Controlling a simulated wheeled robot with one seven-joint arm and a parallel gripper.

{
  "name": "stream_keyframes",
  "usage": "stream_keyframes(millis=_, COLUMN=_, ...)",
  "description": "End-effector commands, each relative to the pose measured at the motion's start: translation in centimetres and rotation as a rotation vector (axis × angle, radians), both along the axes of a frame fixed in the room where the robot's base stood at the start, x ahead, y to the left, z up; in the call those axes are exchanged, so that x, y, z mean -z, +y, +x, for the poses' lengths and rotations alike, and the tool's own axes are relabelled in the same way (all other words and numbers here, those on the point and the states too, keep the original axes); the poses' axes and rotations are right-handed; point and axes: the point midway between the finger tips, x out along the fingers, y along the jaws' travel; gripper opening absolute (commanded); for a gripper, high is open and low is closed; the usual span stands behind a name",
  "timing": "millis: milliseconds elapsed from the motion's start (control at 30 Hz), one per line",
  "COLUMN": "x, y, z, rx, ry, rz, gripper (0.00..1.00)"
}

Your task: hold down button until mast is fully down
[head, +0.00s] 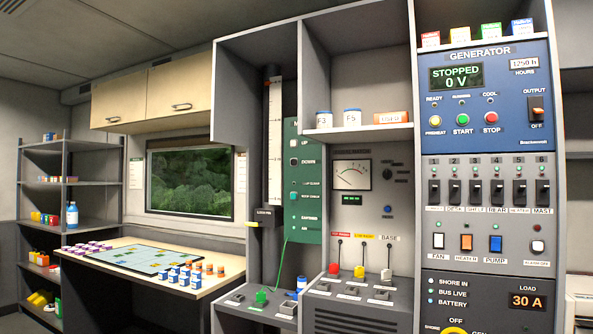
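A green mast control panel (312,215) is fixed upright in the middle bay, partly hidden behind the divider on its right. It has a button marked UP (294,144) and, below it, a dark button marked DOWN (295,162). Lower on the panel are small green indicators with labels too small to read surely. Left of the panel stands a tall white scale (275,140) on a dark column, with a yellow piece (252,224) near its foot. The mast itself is not seen. My gripper and arm are not in view, and nothing touches the buttons.
A blue generator panel (488,92) at right reads STOPPED 0 V, above a row of breakers (489,190). Coloured levers (360,271) stand on the ledge below a meter. At left are a map table (215,275) with small blocks and a shelf rack (62,182).

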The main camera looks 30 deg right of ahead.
Motion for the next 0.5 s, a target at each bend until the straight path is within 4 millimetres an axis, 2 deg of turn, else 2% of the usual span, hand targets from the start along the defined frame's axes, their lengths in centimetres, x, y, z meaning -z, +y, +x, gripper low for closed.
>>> stream_keyframes(millis=33, x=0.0, y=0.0, z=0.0, rx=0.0, ry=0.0, rz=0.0, gripper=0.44)
stream_keyframes(millis=167, x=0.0, y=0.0, z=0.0, rx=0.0, ry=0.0, rz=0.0, gripper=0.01)
stream_keyframes(millis=500, x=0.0, y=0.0, z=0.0, rx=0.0, ry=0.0, rz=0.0, gripper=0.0)
